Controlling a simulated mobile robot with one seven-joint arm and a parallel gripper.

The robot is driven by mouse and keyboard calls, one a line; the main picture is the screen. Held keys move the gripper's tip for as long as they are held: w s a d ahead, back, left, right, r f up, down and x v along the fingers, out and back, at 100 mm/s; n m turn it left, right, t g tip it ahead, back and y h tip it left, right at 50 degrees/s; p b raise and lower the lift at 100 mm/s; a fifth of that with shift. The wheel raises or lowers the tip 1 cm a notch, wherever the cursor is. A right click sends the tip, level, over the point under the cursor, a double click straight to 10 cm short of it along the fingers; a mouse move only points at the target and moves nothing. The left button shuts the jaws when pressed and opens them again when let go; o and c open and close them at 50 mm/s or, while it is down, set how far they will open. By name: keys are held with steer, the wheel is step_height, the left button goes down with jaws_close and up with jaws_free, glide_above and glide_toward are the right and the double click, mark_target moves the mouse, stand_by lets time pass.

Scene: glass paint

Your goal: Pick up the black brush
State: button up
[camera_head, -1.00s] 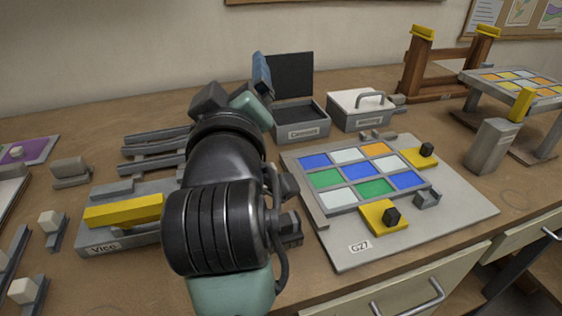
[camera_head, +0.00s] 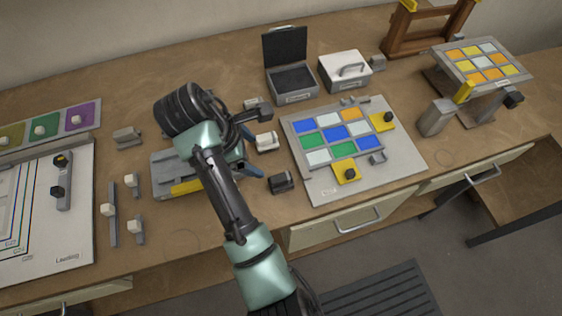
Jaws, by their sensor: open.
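A small black block-shaped item (camera_head: 280,182) lies on the bench left of the panel board and may be the black brush. Its bristles cannot be made out. A small white block (camera_head: 267,141) lies behind it. My gripper (camera_head: 255,143) is open, low over the bench left of these blocks, partly hidden by my arm. A dark finger-like part reaches right toward a grey block, and a blue part shows nearer the front. No held object shows.
The grey board (camera_head: 405,155) carries a coloured tile panel and yellow corner blocks. A grey fixture with a yellow bar (camera_head: 186,187) sits under my arm. An open box (camera_head: 293,82) and a lidded box (camera_head: 345,70) stand behind. Paint pads (camera_head: 42,127) lie left.

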mark_target(280, 178)
steer(key=shift+n+g+h, duration=0.5)
steer(key=shift+n+g, duration=0.1)
steer(key=shift+g, duration=0.2)
steer(key=d+f, duration=0.1)
steer(key=f, duration=0.1)
steer(key=s+d+f+p, duration=0.1)
steer(key=f, duration=0.1)
steer(key=s+d+f, duration=0.1)
steer(key=shift+d+f, duration=0.4)
steer(key=shift+w+p+x, duration=0.2)
steer(key=shift+p+x, duration=0.05)
steer(key=shift+x, duration=1.15)
steer(key=shift+w+p+x, duration=0.2)
steer(key=shift+p+x, duration=0.05)
steer(key=shift+x, duration=1.1)
jaws_close()
